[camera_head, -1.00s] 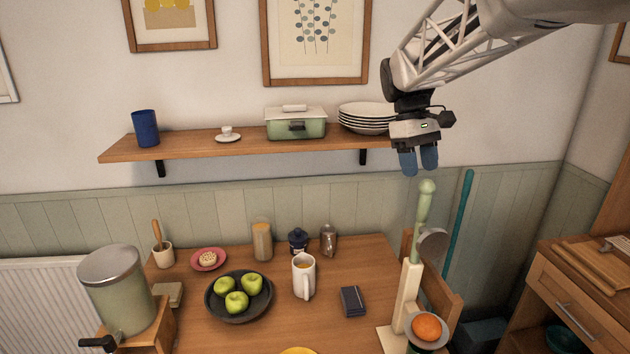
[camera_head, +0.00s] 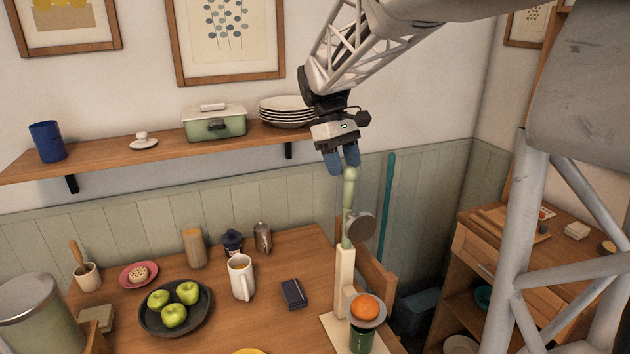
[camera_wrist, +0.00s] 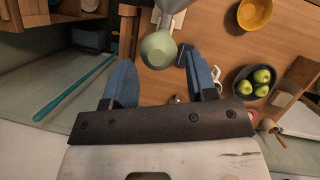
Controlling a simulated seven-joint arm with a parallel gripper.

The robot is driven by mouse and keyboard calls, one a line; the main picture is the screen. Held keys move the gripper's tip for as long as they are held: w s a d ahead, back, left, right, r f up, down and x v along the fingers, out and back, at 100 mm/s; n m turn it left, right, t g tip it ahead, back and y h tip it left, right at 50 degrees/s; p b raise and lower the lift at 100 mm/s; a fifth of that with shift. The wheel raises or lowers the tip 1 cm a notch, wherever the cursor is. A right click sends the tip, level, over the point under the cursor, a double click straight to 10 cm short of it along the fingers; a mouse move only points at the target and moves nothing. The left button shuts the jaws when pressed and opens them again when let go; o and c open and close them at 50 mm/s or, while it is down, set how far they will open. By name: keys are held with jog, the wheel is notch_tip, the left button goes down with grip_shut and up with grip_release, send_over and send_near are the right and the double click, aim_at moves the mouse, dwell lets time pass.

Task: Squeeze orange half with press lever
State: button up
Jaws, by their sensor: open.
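The press stands at the right end of the table, with a cream post (camera_head: 344,278) and a raised green lever (camera_head: 348,205). The lever points up and ends in a round knob. A grey round press head (camera_head: 360,228) is on the lever. The orange half (camera_head: 365,306) sits in the grey cup below, over a dark green container (camera_head: 361,338). My gripper (camera_head: 342,160) is open, fingers down, just above the knob. In the wrist view the green knob (camera_wrist: 158,50) lies between and beyond the two blue fingertips (camera_wrist: 158,60). I cannot tell whether they touch it.
A shelf (camera_head: 110,158) with dishes runs along the wall behind. The table holds a bowl (camera_head: 205,318) of green apples, a white mug (camera_head: 240,276) and a dark small box (camera_head: 293,293). A chair (camera_head: 378,275) stands close behind the press.

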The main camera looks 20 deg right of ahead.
aim_at(353, 198)
jog(key=shift+x, duration=2.6)
grip_shut()
